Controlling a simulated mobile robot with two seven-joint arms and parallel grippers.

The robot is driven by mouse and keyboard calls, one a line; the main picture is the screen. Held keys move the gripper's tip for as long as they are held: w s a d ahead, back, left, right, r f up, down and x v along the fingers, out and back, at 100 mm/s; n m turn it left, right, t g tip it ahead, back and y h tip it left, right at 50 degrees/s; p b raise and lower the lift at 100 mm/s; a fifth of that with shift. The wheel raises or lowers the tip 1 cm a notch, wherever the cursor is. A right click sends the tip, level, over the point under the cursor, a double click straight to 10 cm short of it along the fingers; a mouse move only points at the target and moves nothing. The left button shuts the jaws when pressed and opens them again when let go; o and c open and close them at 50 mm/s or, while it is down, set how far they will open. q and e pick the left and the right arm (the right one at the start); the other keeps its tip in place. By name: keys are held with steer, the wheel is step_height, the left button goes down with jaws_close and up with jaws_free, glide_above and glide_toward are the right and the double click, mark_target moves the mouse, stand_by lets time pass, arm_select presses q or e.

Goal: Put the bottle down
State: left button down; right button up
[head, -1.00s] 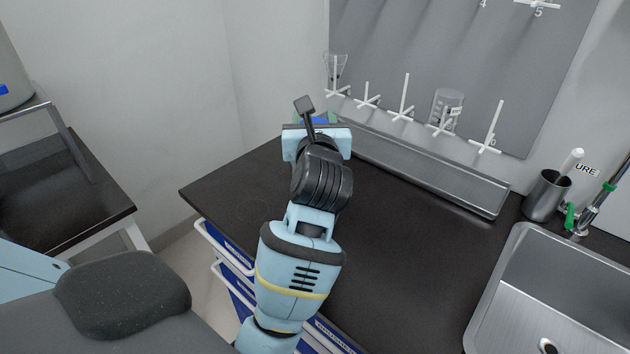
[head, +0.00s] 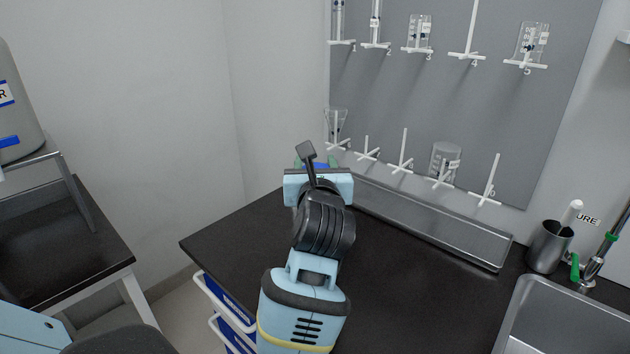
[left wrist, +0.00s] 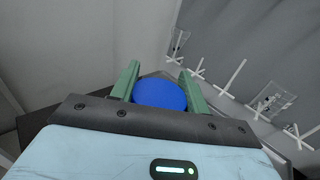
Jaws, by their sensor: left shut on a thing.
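My left gripper (left wrist: 160,86) is shut on the bottle, whose round blue cap (left wrist: 160,95) shows between the two green fingers in the left wrist view. In the head view the gripper (head: 315,164) is over the far corner of the black counter (head: 245,245), and only a bit of blue shows past my wrist. The bottle's body is hidden, so I cannot tell whether it touches the counter. My right gripper is not in view.
A grey pegboard (head: 440,90) with white pegs and glassware stands behind a metal drip trough (head: 430,220). A sink (head: 570,320) and a metal cup (head: 548,246) are at the right. The counter right of my arm is clear.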

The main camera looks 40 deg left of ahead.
arm_select(q)
step_height(320, 180, up, 8)
steer(key=shift+r+p, duration=0.1)
steer(key=shift+p, duration=0.35)
steer(key=shift+d, duration=0.1)
